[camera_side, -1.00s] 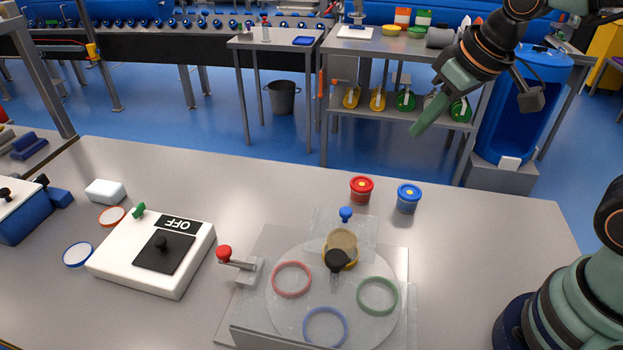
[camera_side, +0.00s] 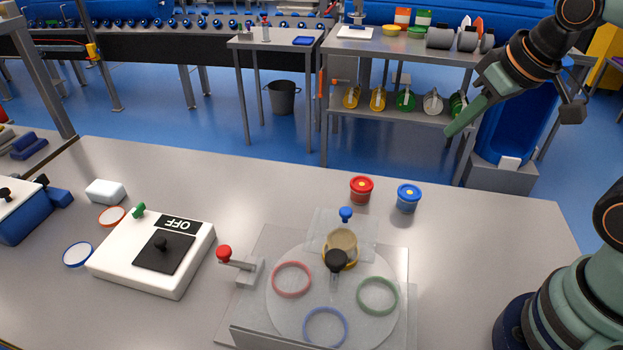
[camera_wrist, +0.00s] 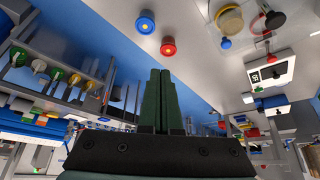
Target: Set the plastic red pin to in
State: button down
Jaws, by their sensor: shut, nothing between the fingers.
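The red pin (camera_side: 224,253) has a round red knob on a metal rod. It sits in a grey bracket (camera_side: 250,272) at the left edge of the clear-covered turntable (camera_side: 325,320). A length of rod shows between knob and bracket. My gripper (camera_side: 449,132) is high at the upper right, far from the pin, with its green fingers shut and empty. The shut fingers also show in the wrist view (camera_wrist: 160,73).
A red tub (camera_side: 361,190) and a blue tub (camera_side: 408,198) stand behind the turntable. A blue-knobbed pin (camera_side: 346,214) and a black knob (camera_side: 336,261) rise from the turntable. A white OFF box (camera_side: 130,258) stands left of the red pin. Bare table lies at right.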

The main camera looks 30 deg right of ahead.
jog(key=c, duration=0.8)
grip_release()
jog(key=shift+w+a+r, duration=0.1)
jog(key=shift+w, duration=0.05)
jog(key=shift+o, duration=1.1)
jog(key=w+a+r+g, duration=0.1)
jog(key=w+a+r, duration=0.2)
jog(key=w+a, duration=0.2)
jog(key=shift+w+a+r+y, duration=0.15)
jog(key=shift+w+a+y, duration=0.2)
jog(key=shift+w+y, duration=0.05)
jog(key=g, duration=0.5)
send_over(223, 250)
notch_tip(223, 250, down, 11)
jog(key=shift+h, duration=0.4)
notch_tip(223, 250, down, 12)
jog(key=shift+r, duration=0.1)
